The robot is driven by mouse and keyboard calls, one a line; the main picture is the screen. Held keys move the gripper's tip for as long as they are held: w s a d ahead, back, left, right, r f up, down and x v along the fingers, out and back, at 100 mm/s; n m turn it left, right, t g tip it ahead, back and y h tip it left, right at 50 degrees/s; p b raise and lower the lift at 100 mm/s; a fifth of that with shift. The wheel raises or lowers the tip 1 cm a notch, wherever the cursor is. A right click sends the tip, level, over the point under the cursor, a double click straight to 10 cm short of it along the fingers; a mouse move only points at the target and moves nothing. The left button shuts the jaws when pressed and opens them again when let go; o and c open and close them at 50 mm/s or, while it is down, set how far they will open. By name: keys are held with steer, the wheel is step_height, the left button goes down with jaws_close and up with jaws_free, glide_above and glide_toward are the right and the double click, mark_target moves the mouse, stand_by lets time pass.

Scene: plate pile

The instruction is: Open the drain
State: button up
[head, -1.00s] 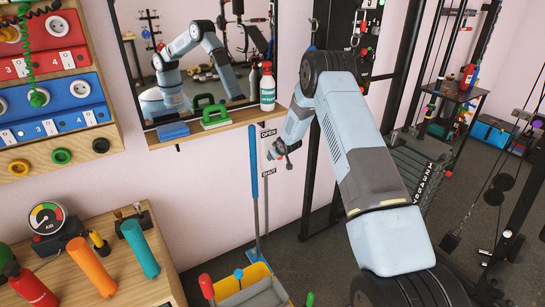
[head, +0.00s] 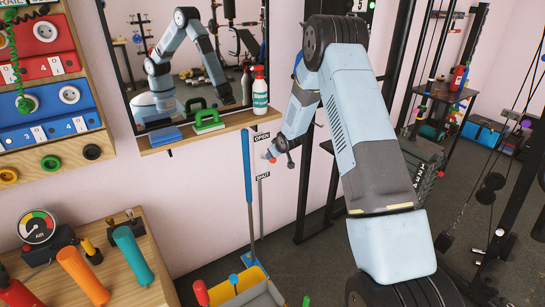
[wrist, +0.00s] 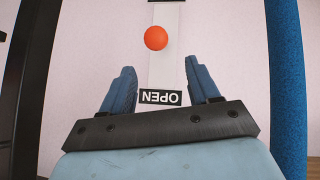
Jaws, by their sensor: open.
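A pale upright wall strip carries an OPEN label (head: 262,138) at its upper end and a SHUT label (head: 263,177) lower down. In the wrist view the strip (wrist: 167,65) appears upside down, with the OPEN label (wrist: 160,97) closest to my gripper. An orange-red round knob (wrist: 156,38) stands on the strip between the labels. My gripper (wrist: 163,72) is open, its two blue fingers on either side of the strip. The knob lies ahead of the fingertips, apart from them. In the head view my gripper (head: 271,155) is small, close to the wall between the labels.
A blue pole (head: 248,165) stands just left of the strip and shows at the right of the wrist view. A shelf (head: 220,132) with a spray bottle (head: 260,90) is above. A dark rack post (head: 305,185) stands to the right. A yellow bucket (head: 240,285) is below.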

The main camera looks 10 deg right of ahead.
steer(key=shift+v, duration=1.8)
